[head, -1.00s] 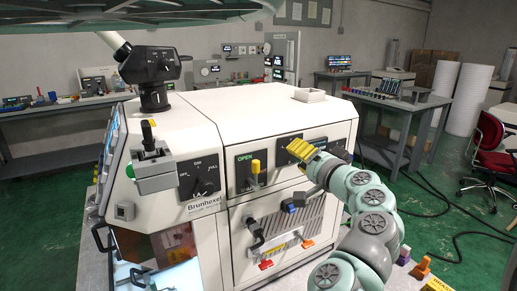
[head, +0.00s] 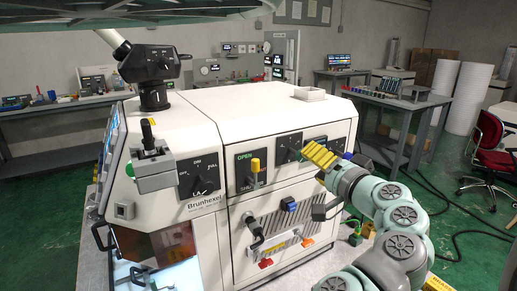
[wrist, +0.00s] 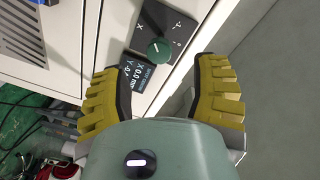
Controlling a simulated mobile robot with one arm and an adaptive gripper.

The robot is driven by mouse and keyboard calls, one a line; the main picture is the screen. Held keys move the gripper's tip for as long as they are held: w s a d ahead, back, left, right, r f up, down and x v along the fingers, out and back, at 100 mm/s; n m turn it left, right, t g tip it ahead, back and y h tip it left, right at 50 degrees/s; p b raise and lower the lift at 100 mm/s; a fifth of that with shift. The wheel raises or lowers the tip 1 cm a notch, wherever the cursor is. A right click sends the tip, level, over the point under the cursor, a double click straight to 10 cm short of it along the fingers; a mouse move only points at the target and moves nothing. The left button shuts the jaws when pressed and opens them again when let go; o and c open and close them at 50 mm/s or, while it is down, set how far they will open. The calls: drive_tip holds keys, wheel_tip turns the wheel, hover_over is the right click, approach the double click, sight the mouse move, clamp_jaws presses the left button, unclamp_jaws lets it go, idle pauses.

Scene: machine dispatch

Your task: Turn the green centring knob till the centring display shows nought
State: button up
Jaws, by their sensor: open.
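The green centring knob (wrist: 158,50) sits on a dark square plate marked X and Y in the wrist view. Next to it is the small dark centring display (wrist: 136,76), with an X line that seems to read 0.0 mm and a Y line too small to read surely. My gripper (wrist: 157,72) is open, its yellow ribbed fingers on either side of the knob and display in the picture, and nothing is between them. In the head view my gripper (head: 322,155) is at the machine's upper right front, and I cannot make out the green knob there.
The white machine (head: 255,105) carries a yellow-handled lever (head: 255,166) under OPEN, a dark dial panel (head: 288,149) and a ribbed front plate with a blue knob (head: 288,204). A bench (head: 400,102) and a red chair (head: 488,150) stand to the right.

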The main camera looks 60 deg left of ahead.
drive_tip(key=d, duration=0.6)
drive_tip(key=shift+s+d, duration=0.2)
drive_tip(key=shift+s, duration=0.25)
drive_tip(key=shift+r, duration=0.1)
